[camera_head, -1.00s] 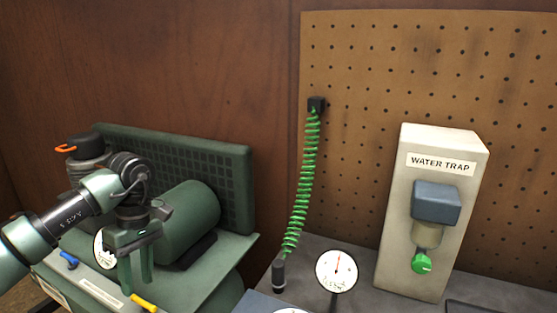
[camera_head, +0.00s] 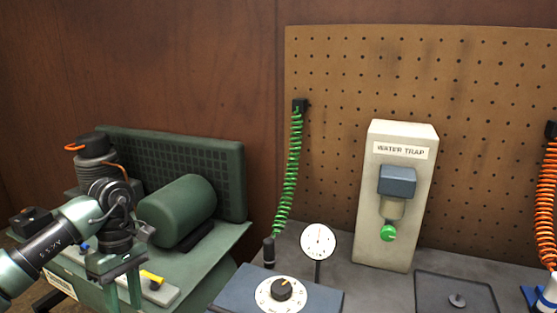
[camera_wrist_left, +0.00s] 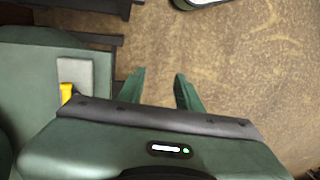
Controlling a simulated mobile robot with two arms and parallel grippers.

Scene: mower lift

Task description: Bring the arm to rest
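My left arm comes in from the left in the head view. My left gripper (camera_head: 124,296) points down in front of the green compressor (camera_head: 180,212), near the front edge of its base. In the left wrist view its two green fingers (camera_wrist_left: 160,82) stand apart with nothing between them, and brown floor shows beyond. My right gripper is not in view.
A yellow lever (camera_head: 152,277) is close beside my left gripper. To the right are a blue box with a dial (camera_head: 281,290), a round gauge (camera_head: 318,242), the water trap (camera_head: 398,240) and a grey tray (camera_head: 428,288). A green coiled hose (camera_head: 290,165) hangs on the pegboard.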

